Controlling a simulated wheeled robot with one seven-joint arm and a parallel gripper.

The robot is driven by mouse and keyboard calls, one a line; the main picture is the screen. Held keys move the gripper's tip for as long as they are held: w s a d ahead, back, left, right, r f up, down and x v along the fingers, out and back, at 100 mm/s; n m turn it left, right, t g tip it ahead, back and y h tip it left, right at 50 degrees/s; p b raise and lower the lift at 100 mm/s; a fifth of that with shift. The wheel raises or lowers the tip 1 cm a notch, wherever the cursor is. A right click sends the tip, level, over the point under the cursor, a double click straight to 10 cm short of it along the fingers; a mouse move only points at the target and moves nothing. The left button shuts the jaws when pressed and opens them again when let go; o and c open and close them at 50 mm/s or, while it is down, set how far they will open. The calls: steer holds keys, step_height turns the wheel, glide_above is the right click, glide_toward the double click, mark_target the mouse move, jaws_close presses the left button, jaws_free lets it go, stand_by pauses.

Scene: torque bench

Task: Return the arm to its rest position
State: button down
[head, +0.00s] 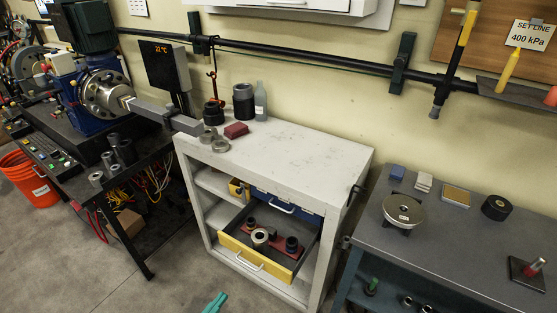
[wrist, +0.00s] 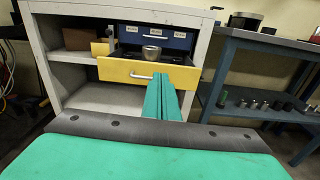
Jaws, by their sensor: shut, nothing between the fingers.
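My gripper (head: 215,303) shows at the bottom edge of the head view as green fingertips, low in front of the white cabinet. In the wrist view its green fingers (wrist: 161,97) lie together with nothing between them. The rest of the arm is outside the head view. The fingers point toward the cabinet's yellow-fronted drawer (head: 243,254), which is pulled open. The drawer front also shows in the wrist view (wrist: 116,71), partly covered by the fingers. I cannot tell the exact gap between fingers and drawer.
The open drawer holds a metal ring (head: 260,237) and dark parts on a red insert, and juts out from the white cabinet (head: 300,147). A grey bench (head: 450,240) stands right, a dark machine bench left with an orange bucket (head: 30,178). Floor in front is clear.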

steer(key=s+d+f+m+g+y, duration=0.2)
steer(key=s+d+f+m+y, duration=0.15)
steer(key=d+f, duration=0.55)
steer(key=s+d+f+m+g+y, duration=0.1)
steer(key=s+d+f+m+y, duration=0.15)
steer(key=s+m, duration=0.35)
steer(key=s+d+f+m+g+y, duration=0.1)
steer(key=s+m+y, duration=0.25)
steer(key=s, duration=0.45)
steer(key=s+d+r+m+t, duration=0.2)
steer(key=s+r+m, duration=0.2)
steer(key=r+m, duration=0.4)
steer(key=s+d+r+m+t, duration=0.2)
steer(key=s+r+m, duration=0.3)
steer(key=r+m, duration=0.3)
step_height(320, 180, up, 3)
steer(key=shift+s+d+r+m, duration=0.1)
steer(key=shift+s+d+m, duration=0.15)
steer(key=shift+d+m, duration=0.25)
